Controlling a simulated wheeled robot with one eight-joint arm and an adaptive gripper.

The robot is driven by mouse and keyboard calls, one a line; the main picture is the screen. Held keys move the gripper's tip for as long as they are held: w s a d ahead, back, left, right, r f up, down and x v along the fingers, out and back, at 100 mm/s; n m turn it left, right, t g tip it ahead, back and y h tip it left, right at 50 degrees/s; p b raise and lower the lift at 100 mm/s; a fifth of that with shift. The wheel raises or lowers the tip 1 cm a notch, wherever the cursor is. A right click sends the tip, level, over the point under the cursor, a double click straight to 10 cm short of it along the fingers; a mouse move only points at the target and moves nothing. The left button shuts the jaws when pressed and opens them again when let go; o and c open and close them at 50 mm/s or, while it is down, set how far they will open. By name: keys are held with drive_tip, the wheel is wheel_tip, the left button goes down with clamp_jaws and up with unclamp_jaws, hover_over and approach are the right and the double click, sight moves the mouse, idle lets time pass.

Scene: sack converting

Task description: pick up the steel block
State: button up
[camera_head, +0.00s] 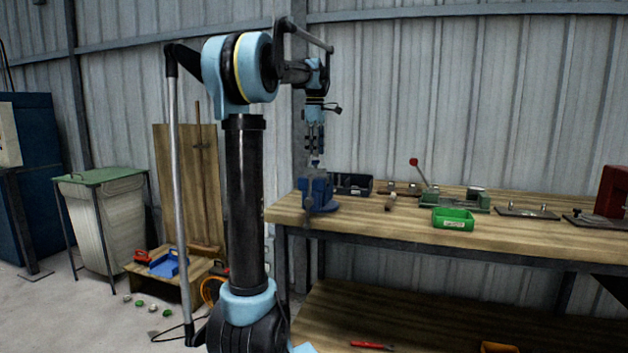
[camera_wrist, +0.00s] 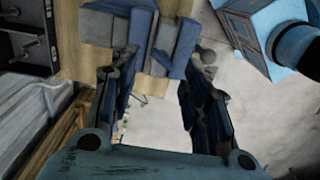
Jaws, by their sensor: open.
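My gripper (camera_head: 316,158) points down just above the blue vise (camera_head: 318,192) at the bench's left end. In the wrist view my gripper (camera_wrist: 163,64) has its two fingers spread, with nothing seen held between them. The vise (camera_wrist: 183,45) lies beyond the fingertips there, with grey, block-like parts (camera_wrist: 98,27) at its upper left. I cannot tell whether one of these is a separate steel block or part of the vise.
A black bin (camera_head: 352,184) stands close right of the vise; it shows with metal pegs in the wrist view (camera_wrist: 20,48). The wooden bench (camera_head: 400,226) has bare room in front.

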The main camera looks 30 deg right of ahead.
drive_tip(key=shift+s+f, duration=0.1)
drive_tip(key=shift+f, duration=3.35)
clamp_jaws()
